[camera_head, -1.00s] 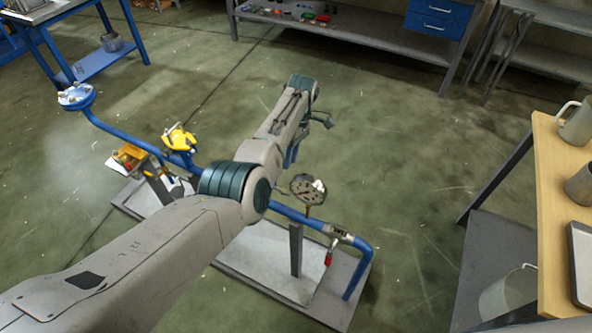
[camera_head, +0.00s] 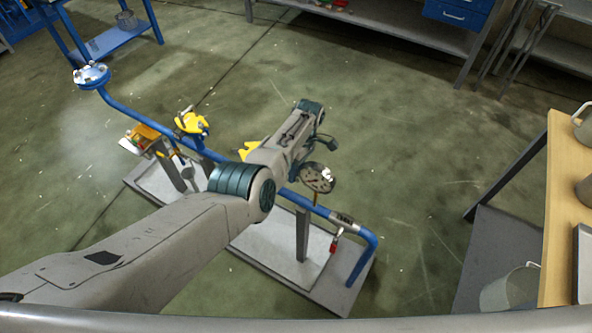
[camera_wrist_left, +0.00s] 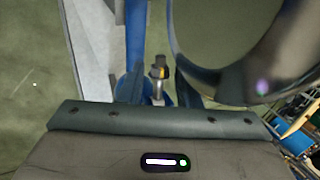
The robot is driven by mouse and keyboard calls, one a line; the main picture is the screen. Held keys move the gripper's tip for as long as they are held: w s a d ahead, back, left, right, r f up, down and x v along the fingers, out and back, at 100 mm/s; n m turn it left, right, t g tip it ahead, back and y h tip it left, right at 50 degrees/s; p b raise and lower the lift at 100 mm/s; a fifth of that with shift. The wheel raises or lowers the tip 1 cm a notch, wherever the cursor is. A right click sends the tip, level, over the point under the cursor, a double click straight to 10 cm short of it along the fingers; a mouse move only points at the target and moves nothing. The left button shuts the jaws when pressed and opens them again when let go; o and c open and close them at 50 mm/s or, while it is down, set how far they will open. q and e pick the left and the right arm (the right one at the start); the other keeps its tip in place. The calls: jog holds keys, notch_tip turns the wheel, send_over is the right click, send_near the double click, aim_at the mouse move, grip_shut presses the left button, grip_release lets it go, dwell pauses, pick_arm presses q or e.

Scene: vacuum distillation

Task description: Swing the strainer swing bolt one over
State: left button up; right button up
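The blue pipe line (camera_head: 118,113) with its fittings stands on a grey base plate (camera_head: 262,247). My left arm crosses over the middle of the pipe and hides the part under it, where the strainer may be. In the left wrist view, a small upright bolt with a dark nut (camera_wrist_left: 158,76), probably the swing bolt, stands beside the blue pipe (camera_wrist_left: 136,40). My left gripper (camera_head: 298,163) is at the arm's far end, over the pipe near the gauge, mostly hidden by the wrist. My right gripper is not in view.
A red-handled valve (camera_head: 336,241) sits further right. A yellow fitting (camera_head: 191,122) and an orange box (camera_head: 143,137) are at left. A wooden table (camera_head: 559,210) stands at right. Floor beyond the pipe is clear.

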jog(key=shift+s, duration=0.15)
pick_arm(q)
grip_shut()
jog(key=g+h+b, duration=0.1)
jog(key=a+r+g+h+b, duration=0.1)
jog(key=h, duration=0.1)
jog(key=w+r+m+g+h+b, duration=0.1)
jog(key=shift+a, duration=0.25)
jog(key=shift+c, duration=1)
grip_release()
jog(key=shift+o, duration=1)
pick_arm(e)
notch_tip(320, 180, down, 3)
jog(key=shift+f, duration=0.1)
